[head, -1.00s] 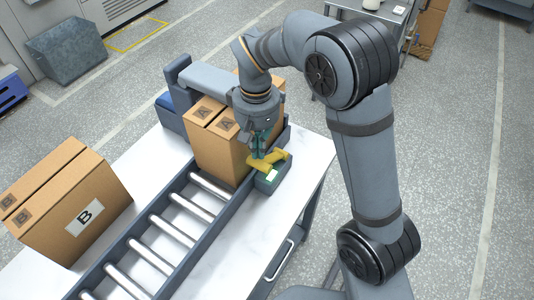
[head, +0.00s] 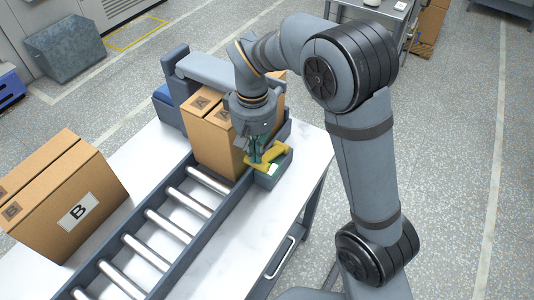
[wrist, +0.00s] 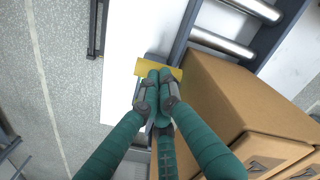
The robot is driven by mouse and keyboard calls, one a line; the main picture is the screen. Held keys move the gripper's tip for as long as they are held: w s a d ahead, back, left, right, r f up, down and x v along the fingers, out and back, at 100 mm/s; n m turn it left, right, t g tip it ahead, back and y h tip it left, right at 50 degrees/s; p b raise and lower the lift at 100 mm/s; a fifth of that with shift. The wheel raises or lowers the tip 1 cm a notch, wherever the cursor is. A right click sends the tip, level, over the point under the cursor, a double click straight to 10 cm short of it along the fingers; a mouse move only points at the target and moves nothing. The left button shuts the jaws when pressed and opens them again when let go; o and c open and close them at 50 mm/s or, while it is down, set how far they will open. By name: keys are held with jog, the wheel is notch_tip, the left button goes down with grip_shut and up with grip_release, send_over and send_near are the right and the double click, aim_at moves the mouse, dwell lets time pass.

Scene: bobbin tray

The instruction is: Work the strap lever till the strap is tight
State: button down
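The yellow strap lever (head: 269,160) sits on a small dark green-grey unit (head: 276,175) beside the roller conveyor, at the foot of a carton (head: 215,141). My gripper (head: 255,160) points down at the lever. In the wrist view the teal fingers of my gripper (wrist: 158,78) are drawn together, and their tips overlap the yellow lever (wrist: 145,67), which shows on both sides of them. I see nothing held between the fingers; whether the tips press on the lever is unclear. The strap itself cannot be made out.
A grey arch (head: 212,70) spans the conveyor (head: 240,187) at the cartons. A large carton marked B (head: 32,207) stands on the white table (head: 235,243) at left. The conveyor rollers towards the front are empty. The table's right edge is close to the lever unit.

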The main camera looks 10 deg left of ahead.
jog(key=shift+s+f+b, duration=0.15)
jog(key=shift+f+b, duration=0.55)
jog(key=shift+f, duration=0.15)
jog(key=shift+s+f+b, duration=0.1)
jog(key=shift+f+b, duration=0.6)
jog(key=shift+f, duration=0.15)
jog(key=r+p, duration=0.2)
jog(key=w+r+p, duration=0.1)
jog(key=r+p, duration=0.1)
jog(key=r, duration=0.1)
jog(key=r+p, duration=0.2)
jog(key=p, duration=0.1)
jog(key=shift+w+d+r, duration=0.15)
jog(key=shift+w+d, duration=0.1)
jog(key=shift+w, duration=0.05)
jog(key=shift+a, duration=0.1)
